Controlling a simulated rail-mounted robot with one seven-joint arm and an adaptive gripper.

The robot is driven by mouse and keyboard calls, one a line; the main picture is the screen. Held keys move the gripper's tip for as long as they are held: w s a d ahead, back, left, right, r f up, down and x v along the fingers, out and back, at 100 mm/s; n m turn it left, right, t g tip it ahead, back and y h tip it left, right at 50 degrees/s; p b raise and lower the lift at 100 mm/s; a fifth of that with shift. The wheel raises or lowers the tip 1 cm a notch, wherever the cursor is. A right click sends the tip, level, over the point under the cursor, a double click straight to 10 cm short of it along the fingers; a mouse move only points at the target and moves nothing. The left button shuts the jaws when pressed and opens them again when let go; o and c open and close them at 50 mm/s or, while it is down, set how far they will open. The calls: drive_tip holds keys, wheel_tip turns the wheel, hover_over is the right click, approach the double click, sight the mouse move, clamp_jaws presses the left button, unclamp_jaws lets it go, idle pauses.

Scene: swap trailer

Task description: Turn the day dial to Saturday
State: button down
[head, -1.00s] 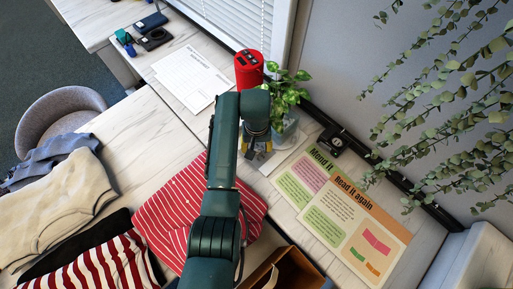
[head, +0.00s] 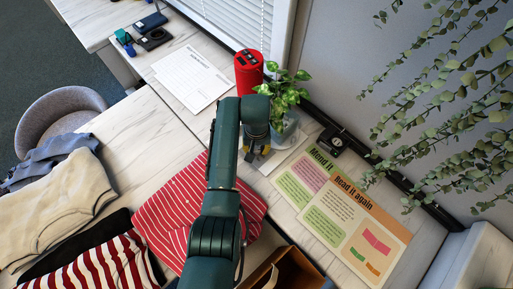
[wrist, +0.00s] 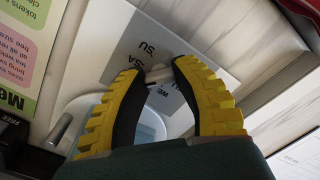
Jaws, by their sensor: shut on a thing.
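The day dial's pale plate (wrist: 104,50) lies flat on the counter in the wrist view. Dark day letters on it read SU and SA above my left finger, and WE shows between the fingers. Other letters are hidden or too small to read. My gripper (wrist: 157,72) has yellow ribbed fingers with dark pads, shut on the small pale dial knob (wrist: 158,76) at the plate's middle. Which day the knob points to cannot be told. In the head view my gripper (head: 257,157) is over the counter and hides most of the dial.
A potted plant (head: 286,97) in a glass and a red cylinder (head: 248,72) stand close behind my gripper. Printed sheets (head: 340,205) lie to the right, with a small black device (head: 332,141) beyond. A striped red cloth (head: 185,205) lies left of my arm.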

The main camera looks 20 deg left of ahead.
sight(257, 150)
drive_tip(key=shift+m, duration=0.3)
drive_tip(key=m, duration=0.3)
drive_tip(key=shift+m+p, duration=0.3)
drive_tip(key=shift+p, duration=0.05)
drive_tip(key=shift+m, duration=1.7)
drive_tip(key=c, duration=0.8)
unclamp_jaws()
drive_tip(key=shift+o, duration=0.2)
wheel_tip(257, 150, up, 12)
